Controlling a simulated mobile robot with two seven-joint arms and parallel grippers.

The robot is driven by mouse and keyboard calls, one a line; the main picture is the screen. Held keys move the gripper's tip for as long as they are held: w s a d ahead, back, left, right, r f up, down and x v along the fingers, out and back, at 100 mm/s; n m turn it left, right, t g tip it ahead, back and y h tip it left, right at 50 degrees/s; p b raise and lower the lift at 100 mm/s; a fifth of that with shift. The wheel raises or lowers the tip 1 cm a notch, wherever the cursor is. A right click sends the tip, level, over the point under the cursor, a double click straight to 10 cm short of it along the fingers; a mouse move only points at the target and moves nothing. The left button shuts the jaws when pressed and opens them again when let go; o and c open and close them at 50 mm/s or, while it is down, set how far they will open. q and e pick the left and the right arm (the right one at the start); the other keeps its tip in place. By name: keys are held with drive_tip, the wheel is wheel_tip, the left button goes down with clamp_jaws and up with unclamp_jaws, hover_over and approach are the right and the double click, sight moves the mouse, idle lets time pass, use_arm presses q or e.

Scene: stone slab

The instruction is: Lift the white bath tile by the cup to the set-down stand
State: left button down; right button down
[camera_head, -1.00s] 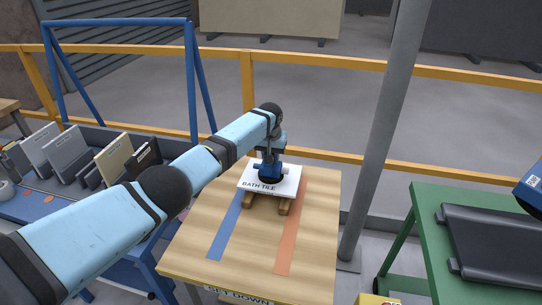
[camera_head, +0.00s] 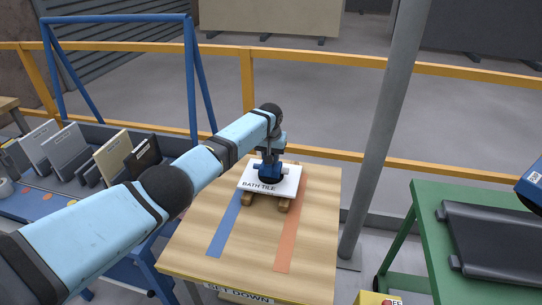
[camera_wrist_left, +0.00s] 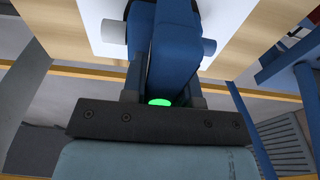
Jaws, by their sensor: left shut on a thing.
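The white bath tile (camera_head: 258,190), lettered BATH TILE, lies flat over two wooden bearers (camera_head: 283,206) on the set-down stand (camera_head: 320,215). I cannot tell whether a small gap is left under it. The blue suction cup (camera_head: 271,172) sits on top of the tile. My left gripper (camera_head: 270,153) is shut on the cup's blue handle, above the tile. In the left wrist view the cup's handle (camera_wrist_left: 175,50) is between the fingers, with a green light at its near end and the white tile (camera_wrist_left: 100,20) beyond. My right gripper is out of view.
A blue strip (camera_head: 229,225) and an orange strip (camera_head: 291,240) run along the stand's top. A rack with several slabs (camera_head: 68,150) stands at the left. A grey post (camera_head: 385,130) rises right of the stand, with a green table (camera_head: 424,240) beyond. A yellow rail (camera_head: 310,57) crosses behind.

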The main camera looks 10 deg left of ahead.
use_arm(q)
drive_tip(key=shift+w+f+b, duration=0.1)
drive_tip(key=shift+f+b, duration=0.55)
drive_tip(key=shift+f, duration=0.3)
drive_tip(key=c, duration=0.8)
unclamp_jaws()
drive_tip(key=shift+f, duration=0.1)
